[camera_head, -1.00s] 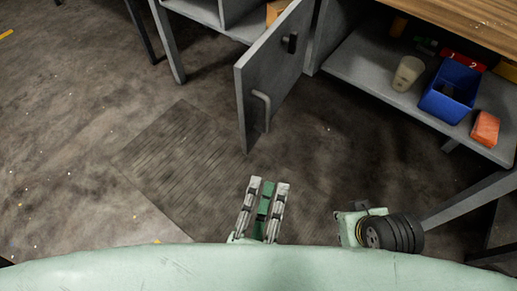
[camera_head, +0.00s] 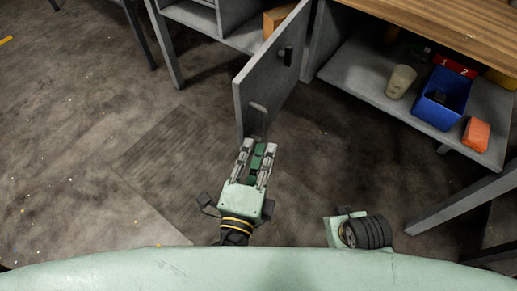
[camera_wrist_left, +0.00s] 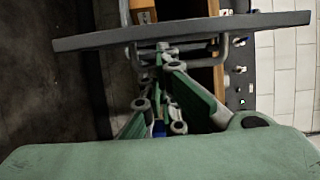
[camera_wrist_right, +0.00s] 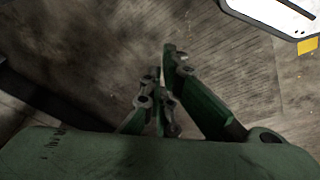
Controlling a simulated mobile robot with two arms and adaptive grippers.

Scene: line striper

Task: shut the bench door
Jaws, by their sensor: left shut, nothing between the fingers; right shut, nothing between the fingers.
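The grey bench door (camera_head: 268,75) stands open, swung out from the bench toward me. It has a bar handle (camera_head: 258,108) low near its free edge and a dark latch knob higher up. My left gripper (camera_head: 258,147) is shut and empty, its fingertips close to the door's lower free corner, below the handle. In the left wrist view the door (camera_wrist_left: 90,40) shows edge-on across the top, and the fingertips (camera_wrist_left: 167,52) are at the handle; I cannot tell whether they touch. My right gripper (camera_wrist_right: 167,75) is shut and empty over the floor.
The bench shelf (camera_head: 345,72) to the right of the door holds a beaker (camera_head: 400,81), a blue bin (camera_head: 441,97) and an orange block (camera_head: 476,134). A wooden top (camera_head: 440,25) lies above it. A bench leg (camera_head: 165,45) stands left of the door. The floor in front is clear.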

